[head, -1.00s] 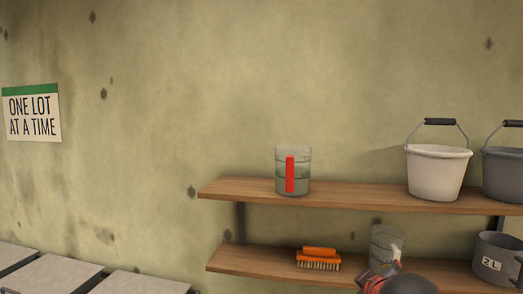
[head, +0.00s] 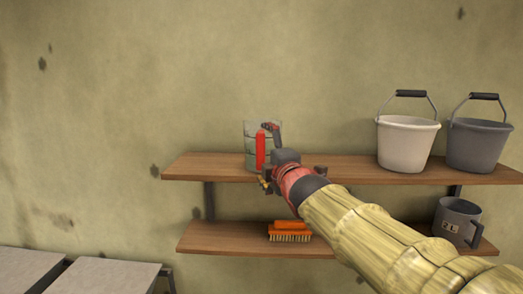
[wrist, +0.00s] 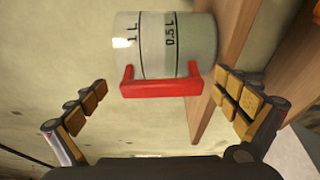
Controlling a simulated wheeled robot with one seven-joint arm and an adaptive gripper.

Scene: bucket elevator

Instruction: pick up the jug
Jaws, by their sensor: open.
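The jug (head: 250,138) is a clear measuring vessel with a red upright handle (head: 261,150), standing upright near the left end of the upper shelf (head: 200,167). In the wrist view the jug (wrist: 150,48) shows 1 L and 0.5 L marks, and its red handle faces me. My gripper (wrist: 160,82) is open, with one finger on each side of the handle and visible gaps on both sides. In the head view my gripper (head: 268,156) is in front of the jug and hides its lower right part.
A white bucket (head: 407,145) and a dark grey bucket (head: 478,147) stand to the right on the upper shelf. The lower shelf (head: 205,237) holds an orange brush (head: 290,232) and a grey 2L pot (head: 458,220). Grey tabletops (head: 105,278) are at lower left.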

